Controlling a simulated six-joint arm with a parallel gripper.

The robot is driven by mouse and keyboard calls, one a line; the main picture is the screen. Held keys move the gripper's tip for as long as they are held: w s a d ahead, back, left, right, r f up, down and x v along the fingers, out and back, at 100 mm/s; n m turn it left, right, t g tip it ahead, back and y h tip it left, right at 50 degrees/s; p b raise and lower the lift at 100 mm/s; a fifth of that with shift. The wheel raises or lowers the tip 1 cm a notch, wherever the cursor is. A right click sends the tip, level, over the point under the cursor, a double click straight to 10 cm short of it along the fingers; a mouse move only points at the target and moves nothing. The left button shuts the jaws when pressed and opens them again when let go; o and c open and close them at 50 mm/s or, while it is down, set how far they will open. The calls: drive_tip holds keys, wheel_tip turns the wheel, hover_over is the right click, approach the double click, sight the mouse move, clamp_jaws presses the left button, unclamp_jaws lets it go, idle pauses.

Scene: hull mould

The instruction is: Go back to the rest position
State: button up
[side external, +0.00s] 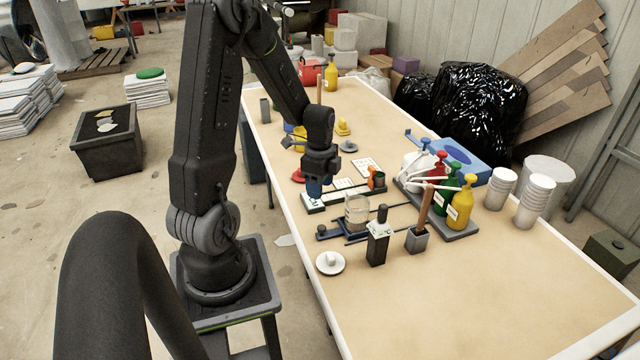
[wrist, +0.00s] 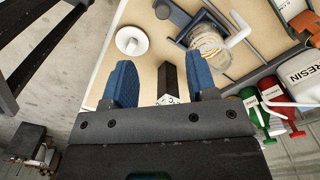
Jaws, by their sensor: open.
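My gripper (side external: 318,190) has blue fingers pointing down over the left part of the long table (side external: 500,285), near a white strip-like tray. In the wrist view my gripper (wrist: 160,68) is open, its two blue fingers wide apart with nothing held. A dark upright block (wrist: 168,77) shows between the fingers, with gaps on both sides. It looks like the black block with a light label (side external: 377,245) at the table's front.
A clear cup (side external: 357,211) stands on a blue-black stand near my gripper. Several pump bottles, including a yellow one (side external: 461,205), stand on a grey tray to the right. A grey pot with a wooden handle (side external: 417,240) and white disc (side external: 330,262) are nearer. The table's right front is clear.

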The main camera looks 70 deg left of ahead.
drive_tip(key=w+d+r+n+t+y, duration=0.1)
drive_tip(key=d+r+n+t, duration=0.25)
drive_tip(key=d+r, duration=1)
drive_tip(key=s+d+r+n+t, duration=0.1)
drive_tip(key=s+d+r+n, duration=0.1)
drive_tip(key=d, duration=0.3)
drive_tip(key=s+d+r+n+t+h, duration=0.1)
drive_tip(key=s+d+r+n, duration=0.2)
drive_tip(key=s+d+r, duration=0.1)
drive_tip(key=shift+s+d, duration=0.45)
drive_tip(key=shift+d, duration=0.25)
